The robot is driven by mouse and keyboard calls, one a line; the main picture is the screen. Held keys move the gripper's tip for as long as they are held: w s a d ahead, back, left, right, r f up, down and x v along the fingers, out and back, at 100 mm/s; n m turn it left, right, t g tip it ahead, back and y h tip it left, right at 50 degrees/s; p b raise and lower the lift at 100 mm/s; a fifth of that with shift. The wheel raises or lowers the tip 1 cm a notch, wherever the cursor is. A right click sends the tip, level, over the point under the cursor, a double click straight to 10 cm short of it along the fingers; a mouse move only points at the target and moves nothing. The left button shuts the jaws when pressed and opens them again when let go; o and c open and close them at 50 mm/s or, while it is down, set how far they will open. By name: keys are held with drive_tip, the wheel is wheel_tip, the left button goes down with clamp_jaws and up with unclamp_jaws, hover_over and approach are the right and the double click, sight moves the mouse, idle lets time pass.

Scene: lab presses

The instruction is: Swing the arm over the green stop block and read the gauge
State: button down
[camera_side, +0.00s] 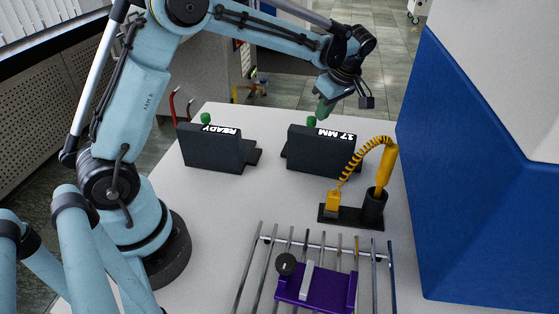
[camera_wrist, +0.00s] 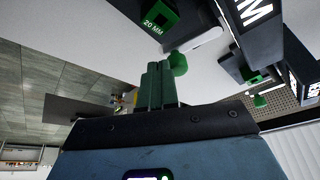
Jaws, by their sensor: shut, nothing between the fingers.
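My gripper (camera_side: 324,107) has dark green fingers and hangs just behind and above the black unit with the "17 MM" display (camera_side: 320,150). In the wrist view my gripper's fingers (camera_wrist: 158,84) are together, with nothing between them. A green knob (camera_side: 312,121) stands at the back of that unit, close to my fingertips; a green knob (camera_wrist: 178,62) shows beside them in the wrist view. I cannot tell whether they touch. A dark block with green parts, marked "20 MM" (camera_wrist: 157,22), lies beyond the fingers. No separate swing arm can be made out clearly.
A second black unit reads "READY" (camera_side: 213,147), with its own green knob (camera_side: 205,118). A yellow coiled-cord tool (camera_side: 384,166) stands in a black holder. A metal rack with a purple carriage (camera_side: 322,288) is in front. A tall blue housing (camera_side: 470,180) bounds the right.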

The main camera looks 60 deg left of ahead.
drive_tip(key=shift+a, duration=0.3)
drive_tip(key=shift+r, duration=0.1)
idle(0.4)
drive_tip(key=w+v, duration=0.2)
drive_tip(key=v, duration=0.7)
drive_tip(key=shift+a+r, duration=0.25)
drive_tip(key=shift+r, duration=0.15)
drive_tip(key=s+d+r+m+t+h, duration=0.2)
drive_tip(key=s+m+t, duration=0.2)
drive_tip(key=s+m, duration=0.65)
drive_tip(key=s+d+f+m+t+h, duration=0.2)
drive_tip(key=s+f+m, duration=0.4)
drive_tip(key=s+m, duration=0.3)
drive_tip(key=shift+s+d+f+t, duration=0.35)
drive_tip(key=shift+f+t, duration=0.05)
drive_tip(key=shift+t, duration=0.4)
